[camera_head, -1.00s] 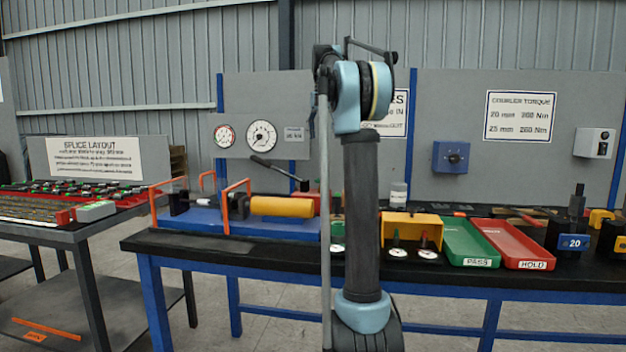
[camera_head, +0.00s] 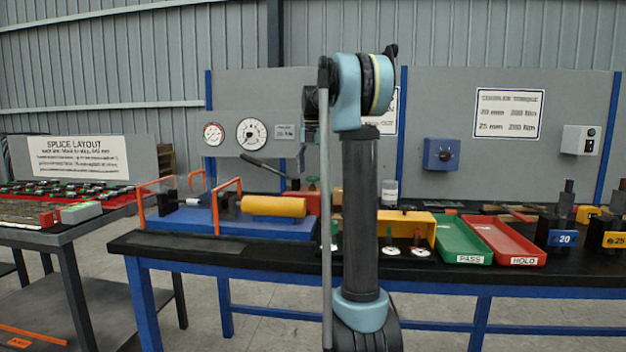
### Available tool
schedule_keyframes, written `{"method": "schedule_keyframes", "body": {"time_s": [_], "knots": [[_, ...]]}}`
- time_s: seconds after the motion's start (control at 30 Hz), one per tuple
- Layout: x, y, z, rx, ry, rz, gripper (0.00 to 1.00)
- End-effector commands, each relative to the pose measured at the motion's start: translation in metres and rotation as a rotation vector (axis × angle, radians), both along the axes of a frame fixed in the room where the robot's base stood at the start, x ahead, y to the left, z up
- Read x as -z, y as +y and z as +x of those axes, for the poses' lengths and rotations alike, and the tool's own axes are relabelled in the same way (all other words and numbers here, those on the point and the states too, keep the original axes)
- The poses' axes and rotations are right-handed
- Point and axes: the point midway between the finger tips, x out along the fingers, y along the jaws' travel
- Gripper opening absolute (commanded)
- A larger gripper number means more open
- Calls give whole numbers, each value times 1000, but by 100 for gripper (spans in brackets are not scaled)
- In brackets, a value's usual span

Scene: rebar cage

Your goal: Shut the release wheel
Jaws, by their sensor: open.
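A small green wheel (camera_head: 312,183), which looks like the release wheel, sits on top of the red pump block (camera_head: 306,201) at the back of the bench. A long dark lever (camera_head: 264,167) slopes up to the left from this block. My gripper (camera_head: 301,162) hangs at the end of my raised arm, just left of the upper links. It appears small and dark, up and left of the wheel in the picture, open and apart from it. My arm hides the bench just right of the wheel. How far the wheel is turned cannot be told.
A yellow cylinder (camera_head: 274,206) lies in a blue frame with orange guards (camera_head: 228,200) left of the pump. Two gauges (camera_head: 251,134) are on the panel behind. A yellow stand (camera_head: 418,224), green tray (camera_head: 462,246) and red tray (camera_head: 510,247) stand to the right.

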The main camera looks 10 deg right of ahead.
Motion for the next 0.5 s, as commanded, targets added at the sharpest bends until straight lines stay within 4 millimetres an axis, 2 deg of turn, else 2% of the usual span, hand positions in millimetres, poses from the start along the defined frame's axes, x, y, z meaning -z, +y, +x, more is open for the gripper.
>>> {"method": "schedule_keyframes", "body": {"time_s": [0.2,0.5], "knots": [[26,0,0,0,0,0,67],[34,0,0,0,0,0,67]]}}
